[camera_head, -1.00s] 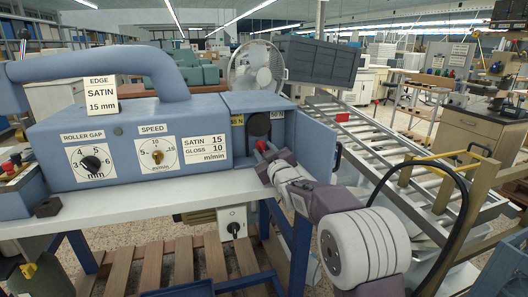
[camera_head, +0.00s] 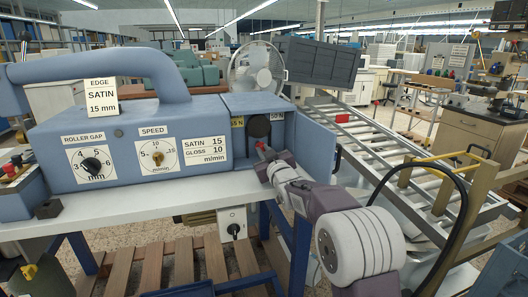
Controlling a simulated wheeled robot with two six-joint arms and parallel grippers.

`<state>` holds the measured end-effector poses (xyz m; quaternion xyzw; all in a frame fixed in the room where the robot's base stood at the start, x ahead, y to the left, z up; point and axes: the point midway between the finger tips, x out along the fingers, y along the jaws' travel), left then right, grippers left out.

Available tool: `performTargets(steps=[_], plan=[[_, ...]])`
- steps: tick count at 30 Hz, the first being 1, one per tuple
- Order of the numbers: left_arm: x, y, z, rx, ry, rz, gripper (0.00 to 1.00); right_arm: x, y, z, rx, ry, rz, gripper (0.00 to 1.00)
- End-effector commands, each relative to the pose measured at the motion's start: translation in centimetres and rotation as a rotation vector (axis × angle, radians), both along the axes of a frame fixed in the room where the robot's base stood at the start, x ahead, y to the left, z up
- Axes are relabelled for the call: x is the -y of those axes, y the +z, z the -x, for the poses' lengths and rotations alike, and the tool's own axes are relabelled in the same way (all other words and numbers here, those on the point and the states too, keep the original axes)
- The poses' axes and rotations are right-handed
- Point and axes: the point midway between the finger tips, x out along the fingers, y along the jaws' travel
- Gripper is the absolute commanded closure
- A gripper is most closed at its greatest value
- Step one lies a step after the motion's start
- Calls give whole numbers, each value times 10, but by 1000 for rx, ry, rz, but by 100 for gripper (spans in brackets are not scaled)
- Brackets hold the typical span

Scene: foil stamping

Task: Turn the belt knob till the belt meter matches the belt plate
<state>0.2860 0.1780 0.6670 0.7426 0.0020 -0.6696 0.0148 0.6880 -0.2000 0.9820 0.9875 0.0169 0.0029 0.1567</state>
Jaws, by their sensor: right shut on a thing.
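An open compartment at the right end of the blue machine (camera_head: 75,140) holds a dark round part (camera_head: 259,126). A yellow label (camera_head: 237,123) ending in "N" is at its left, and a pale label (camera_head: 279,119) ending in "N" at its right. Their figures are partly hidden or too small to read surely, and I cannot tell which is meter or plate. My right gripper (camera_head: 264,158) reaches into the compartment below the round part, shut on a small red part, seemingly the belt knob (camera_head: 260,146), mostly hidden by the jaws. My left gripper is not in view.
The machine's front has a roller gap dial (camera_head: 92,164), a speed dial (camera_head: 157,157) and a SATIN 15 / GLOSS 10 plate (camera_head: 206,149). An open blue door (camera_head: 314,148) stands right of the compartment, close to my right arm. A roller conveyor (camera_head: 400,165) lies beyond.

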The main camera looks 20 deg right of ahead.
Motion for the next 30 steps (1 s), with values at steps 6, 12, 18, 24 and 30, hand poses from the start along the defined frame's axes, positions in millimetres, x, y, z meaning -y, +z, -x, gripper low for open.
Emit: performTargets(steps=[6, 12, 18, 24, 30], plan=[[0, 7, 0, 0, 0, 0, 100, 1, 1, 0, -7, -1, -151, 100], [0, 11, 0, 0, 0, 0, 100, 1, 1, 0, -11, 0, -277, 100], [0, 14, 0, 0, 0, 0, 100, 2, 0, 0, -15, -1, -365, 100], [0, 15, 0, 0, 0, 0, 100, 2, -1, 0, -17, -1, -408, 100], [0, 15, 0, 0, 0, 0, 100, 2, -1, 0, -17, -1, -417, 100]])
